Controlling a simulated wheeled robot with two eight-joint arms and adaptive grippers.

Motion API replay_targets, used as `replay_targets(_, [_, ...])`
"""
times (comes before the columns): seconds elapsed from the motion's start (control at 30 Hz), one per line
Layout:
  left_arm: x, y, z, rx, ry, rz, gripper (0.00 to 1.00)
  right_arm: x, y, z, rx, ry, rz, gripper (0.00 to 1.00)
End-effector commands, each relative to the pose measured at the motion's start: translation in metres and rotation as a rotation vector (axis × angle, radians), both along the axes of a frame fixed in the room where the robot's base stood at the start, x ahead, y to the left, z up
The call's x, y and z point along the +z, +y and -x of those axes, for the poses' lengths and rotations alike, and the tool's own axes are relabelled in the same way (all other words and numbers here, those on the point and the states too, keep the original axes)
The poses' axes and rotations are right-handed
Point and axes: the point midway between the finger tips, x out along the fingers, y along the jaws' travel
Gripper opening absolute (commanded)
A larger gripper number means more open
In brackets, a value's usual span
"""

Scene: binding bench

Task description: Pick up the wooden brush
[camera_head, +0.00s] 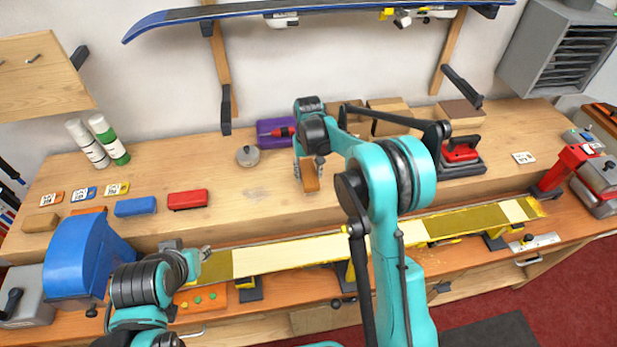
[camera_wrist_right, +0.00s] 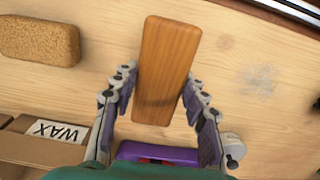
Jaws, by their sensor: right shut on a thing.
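The wooden brush (camera_wrist_right: 168,62) is a brown wooden block between the two fingers of my right gripper (camera_wrist_right: 160,105) in the right wrist view. In the head view the brush (camera_head: 311,177) hangs under the right gripper (camera_head: 308,164), over the middle of the bench. The right gripper is shut on it. I cannot tell whether the brush is clear of the bench top. My left gripper (camera_head: 203,254) is at the lower left, near the left end of the long yellow ski. Whether its fingers are open is too small to tell.
A purple case (camera_head: 268,133) and a grey round pot (camera_head: 247,156) stand behind and left. A cork block (camera_wrist_right: 40,39) and a WAX box (camera_wrist_right: 52,132) lie nearby. The ski (camera_head: 290,252) runs along the front.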

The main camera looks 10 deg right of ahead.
Motion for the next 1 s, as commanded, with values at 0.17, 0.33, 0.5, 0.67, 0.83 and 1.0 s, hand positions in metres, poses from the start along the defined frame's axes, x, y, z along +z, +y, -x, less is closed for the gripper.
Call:
replay_targets(0.17, [0.009,0.000,0.000,0.000,0.000,0.000,0.31,0.030,-0.025,0.022,-0.004,0.000,0.000,0.07])
replay_targets(0.33, [0.014,0.000,0.000,0.000,0.000,0.000,0.31,0.053,-0.053,0.049,-0.005,0.000,0.000,0.07])
replay_targets(0.5, [0.018,0.000,0.000,0.000,0.000,0.000,0.31,0.070,-0.074,0.068,-0.002,0.000,0.000,0.07])
replay_targets(0.67, [0.020,0.000,0.000,0.000,0.000,0.000,0.31,0.077,-0.084,0.077,-0.002,0.000,0.000,0.07])
replay_targets(0.83, [0.020,0.000,0.000,0.000,0.000,0.000,0.31,0.079,-0.087,0.079,0.000,0.000,0.000,0.07])
replay_targets(1.0, [0.020,0.000,0.000,0.000,0.000,0.000,0.31,0.078,-0.086,0.079,0.000,0.000,0.000,0.07])
